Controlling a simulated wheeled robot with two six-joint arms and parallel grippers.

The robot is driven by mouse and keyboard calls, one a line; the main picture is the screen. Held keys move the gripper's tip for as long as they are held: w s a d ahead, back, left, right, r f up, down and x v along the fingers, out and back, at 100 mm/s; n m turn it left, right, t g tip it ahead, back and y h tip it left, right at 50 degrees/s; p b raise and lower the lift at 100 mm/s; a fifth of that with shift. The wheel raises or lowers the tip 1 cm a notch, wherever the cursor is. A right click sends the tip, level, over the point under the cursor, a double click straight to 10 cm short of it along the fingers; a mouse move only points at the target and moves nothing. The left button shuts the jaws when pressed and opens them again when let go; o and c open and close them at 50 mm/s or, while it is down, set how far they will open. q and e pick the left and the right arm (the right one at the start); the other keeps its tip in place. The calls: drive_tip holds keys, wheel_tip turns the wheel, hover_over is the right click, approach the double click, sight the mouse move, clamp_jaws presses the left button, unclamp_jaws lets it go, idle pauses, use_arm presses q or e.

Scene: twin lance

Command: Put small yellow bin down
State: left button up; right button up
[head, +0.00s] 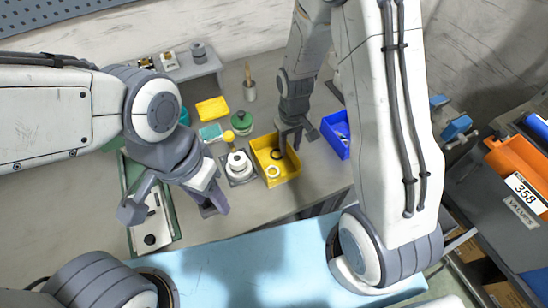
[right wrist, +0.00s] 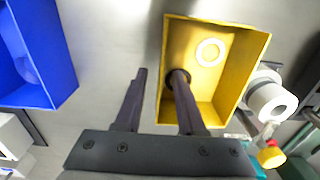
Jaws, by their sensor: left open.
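The small yellow bin (head: 288,168) sits on the grey bench in the middle of the head view. It holds a white ring and a dark ring. My right gripper (head: 291,138) is at the bin's far right edge. In the right wrist view the right gripper (right wrist: 160,76) is open, with one finger over the inside of the yellow bin (right wrist: 233,102) and the other outside; the side wall lies between them, with gaps visible. The dark ring is partly hidden by the inner finger. My left gripper (head: 212,203) is open and empty near the bench's front edge, left of the bin.
A blue bin (head: 336,145) stands right of the yellow bin. A white spool (head: 238,166) on a grey base stands close to its left. A green round object (head: 242,122) and a yellow tray (head: 212,108) lie behind. A green-edged tray (head: 165,235) lies at left.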

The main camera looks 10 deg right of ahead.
clamp_jaws()
idle(1.4)
